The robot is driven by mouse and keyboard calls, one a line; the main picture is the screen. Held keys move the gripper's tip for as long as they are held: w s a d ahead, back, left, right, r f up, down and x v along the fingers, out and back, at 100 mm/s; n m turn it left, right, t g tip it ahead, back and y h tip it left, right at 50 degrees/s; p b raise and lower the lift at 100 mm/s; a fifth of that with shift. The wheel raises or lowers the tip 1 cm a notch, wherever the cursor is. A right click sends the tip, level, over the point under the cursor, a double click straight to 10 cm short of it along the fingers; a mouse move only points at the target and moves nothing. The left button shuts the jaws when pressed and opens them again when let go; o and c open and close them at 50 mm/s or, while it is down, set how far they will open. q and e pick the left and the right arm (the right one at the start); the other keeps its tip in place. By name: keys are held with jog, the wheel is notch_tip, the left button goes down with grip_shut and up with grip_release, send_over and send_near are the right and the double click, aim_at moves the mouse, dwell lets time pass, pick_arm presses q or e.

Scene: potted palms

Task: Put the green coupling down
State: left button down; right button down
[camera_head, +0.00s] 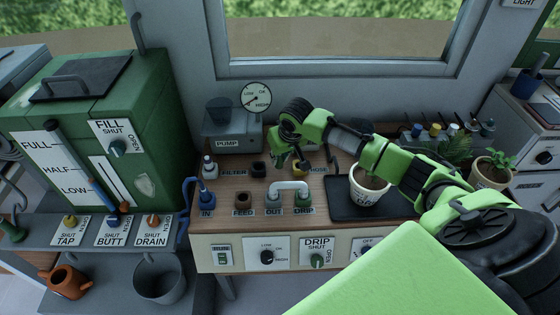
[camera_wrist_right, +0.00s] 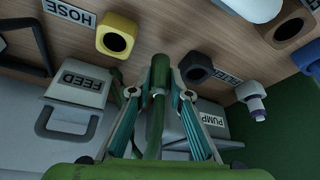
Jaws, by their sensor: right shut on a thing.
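My right gripper (camera_head: 285,160) hangs over the wooden bench between the FILTER and HOSE labels. In the right wrist view its two fingers (camera_wrist_right: 158,95) are closed on the green coupling (camera_wrist_right: 158,75), which stands between the fingertips. A green hose runs beside it. In the head view the coupling is mostly hidden by the gripper and hard to make out. The yellow HOSE socket (camera_wrist_right: 117,36) and the dark FILTER socket (camera_wrist_right: 196,67) lie on either side of it in the wrist view. Whether the coupling touches the bench cannot be told. My left gripper is not in view.
A grey U-shaped pipe (camera_head: 289,186) joins the OUT and DRIP sockets in front. The PUMP box (camera_head: 231,138) with a gauge is at the back left. A white pot (camera_head: 367,190) stands on a black tray (camera_head: 345,208) to the right. A green tank (camera_head: 100,130) is far left.

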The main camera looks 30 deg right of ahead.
jog(key=shift+f, duration=1.05)
jog(key=c, duration=1.9)
grip_release()
jog(key=shift+f, duration=0.15)
jog(key=v, duration=1.2)
jog(key=shift+r, duration=0.25)
